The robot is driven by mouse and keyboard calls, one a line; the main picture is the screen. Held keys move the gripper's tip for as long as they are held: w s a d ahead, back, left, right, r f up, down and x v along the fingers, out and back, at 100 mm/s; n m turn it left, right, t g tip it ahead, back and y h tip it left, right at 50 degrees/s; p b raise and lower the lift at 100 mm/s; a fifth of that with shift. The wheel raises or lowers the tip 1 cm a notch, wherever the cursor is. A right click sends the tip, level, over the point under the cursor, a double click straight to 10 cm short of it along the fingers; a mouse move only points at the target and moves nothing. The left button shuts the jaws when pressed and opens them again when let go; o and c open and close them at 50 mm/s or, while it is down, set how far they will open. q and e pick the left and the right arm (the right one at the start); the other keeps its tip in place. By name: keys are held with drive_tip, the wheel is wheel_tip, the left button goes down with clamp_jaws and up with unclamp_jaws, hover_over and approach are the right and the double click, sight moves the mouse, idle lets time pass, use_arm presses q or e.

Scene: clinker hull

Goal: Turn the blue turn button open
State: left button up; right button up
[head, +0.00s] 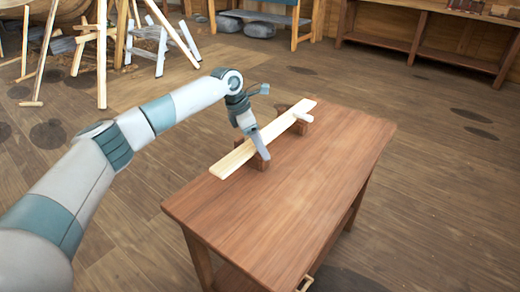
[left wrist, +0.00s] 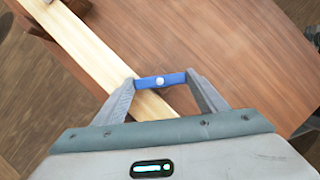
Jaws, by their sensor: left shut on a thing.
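The blue turn button (left wrist: 161,81) is a short bar with a pale round pivot in its middle. In the left wrist view it lies level across the picture, slanted to the pale plank (left wrist: 88,48), with its left end by the plank's edge. My left gripper (left wrist: 161,84) is shut on the button, one finger at each end. In the head view my left gripper (head: 262,154) points down at the plank's near part, and the button is hidden there. The plank (head: 233,160) rests on brown wooden blocks (head: 303,127). My right gripper is not in view.
The brown table (head: 300,200) is bare in front and to the right of the plank. Trestles (head: 102,50), a stepladder (head: 160,50) and shelves (head: 430,40) stand well behind on the floor.

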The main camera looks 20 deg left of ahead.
use_arm(q)
drive_tip(key=m+g+b, duration=0.1)
drive_tip(key=m, duration=0.1)
drive_tip(key=m+g+b, duration=0.1)
drive_tip(key=m, duration=0.2)
drive_tip(key=m+g+b, duration=0.1)
drive_tip(key=m+b, duration=0.1)
drive_tip(key=m, duration=0.1)
drive_tip(key=shift+w+h, duration=0.3)
drive_tip(key=shift+w, duration=0.05)
drive_tip(key=shift+r+m+g+b, duration=0.1)
drive_tip(key=shift+m+g+b, duration=0.25)
drive_tip(key=shift+m, duration=0.75)
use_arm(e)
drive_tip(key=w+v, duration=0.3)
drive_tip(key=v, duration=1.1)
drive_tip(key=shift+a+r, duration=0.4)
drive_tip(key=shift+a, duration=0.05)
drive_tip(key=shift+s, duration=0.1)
use_arm(q)
drive_tip(key=o, duration=1.1)
drive_tip(key=shift+c, duration=0.2)
